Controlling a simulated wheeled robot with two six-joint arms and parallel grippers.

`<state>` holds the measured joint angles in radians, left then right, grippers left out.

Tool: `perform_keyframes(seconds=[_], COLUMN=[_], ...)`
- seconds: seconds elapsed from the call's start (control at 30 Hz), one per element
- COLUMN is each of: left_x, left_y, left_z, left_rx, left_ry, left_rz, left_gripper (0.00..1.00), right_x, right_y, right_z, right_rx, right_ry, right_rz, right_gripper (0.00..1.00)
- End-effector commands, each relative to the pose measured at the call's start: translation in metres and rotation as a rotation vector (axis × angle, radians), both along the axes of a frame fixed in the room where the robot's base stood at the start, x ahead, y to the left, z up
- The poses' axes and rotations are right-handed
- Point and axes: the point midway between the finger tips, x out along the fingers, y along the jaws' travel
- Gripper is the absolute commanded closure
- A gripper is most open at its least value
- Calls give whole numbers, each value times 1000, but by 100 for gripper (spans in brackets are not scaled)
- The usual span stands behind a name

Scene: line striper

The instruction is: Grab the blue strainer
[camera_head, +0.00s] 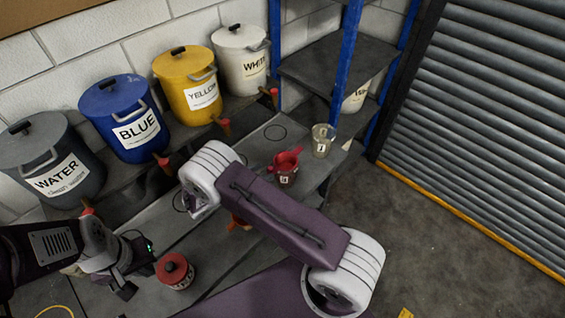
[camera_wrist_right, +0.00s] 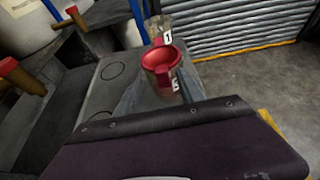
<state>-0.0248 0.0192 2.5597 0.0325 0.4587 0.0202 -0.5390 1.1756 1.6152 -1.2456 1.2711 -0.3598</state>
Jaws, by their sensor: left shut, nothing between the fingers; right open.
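No blue strainer shows in either view. A red strainer (camera_head: 287,160) sits on top of a labelled cup (camera_head: 287,179) on the grey bench in the head view. It also shows as a red bowl shape in the right wrist view (camera_wrist_right: 160,62). My left gripper (camera_head: 138,268) is shut and empty, left of a red-lidded can (camera_head: 175,271). My right arm crosses the middle of the head view, with its white joint left of the red strainer.
Water (camera_head: 56,165), blue (camera_head: 122,105), yellow (camera_head: 187,75) and white (camera_head: 240,50) paint drums with taps stand along the wall. A clear labelled cup (camera_head: 322,142) stands behind the strainer. A shelf with blue posts (camera_head: 346,60) stands beyond. The floor right is open.

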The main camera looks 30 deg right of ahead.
Motion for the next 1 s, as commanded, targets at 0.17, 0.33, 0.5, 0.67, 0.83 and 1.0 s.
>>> perform_keyframes(seconds=[0.17, 0.33, 0.5, 0.67, 0.83, 1.0], left_x=[0, 0, 0, 0, 0, 0], left_y=[0, 0, 0, 0, 0, 0], left_z=[28, 30, 29, 29, 29, 28], left_rx=[0, 0, 0, 0, 0, 0], left_ry=[0, 0, 0, 0, 0, 0], left_rz=[0, 0, 0, 0, 0, 0], left_gripper=[100, 100, 100, 100, 100, 100], right_x=[7, 13, 14, 14, 14, 14], right_y=[-28, -42, -42, -42, -42, -42], right_z=[-9, -21, -22, -22, -21, -21], right_rx=[-1, 1, 1, 1, 0, 0], right_ry=[4, 1, 1, 1, -1, 0], right_rz=[-5, -3, -1, -1, -1, -2], right_gripper=[55, 55, 55, 94, 100, 100])
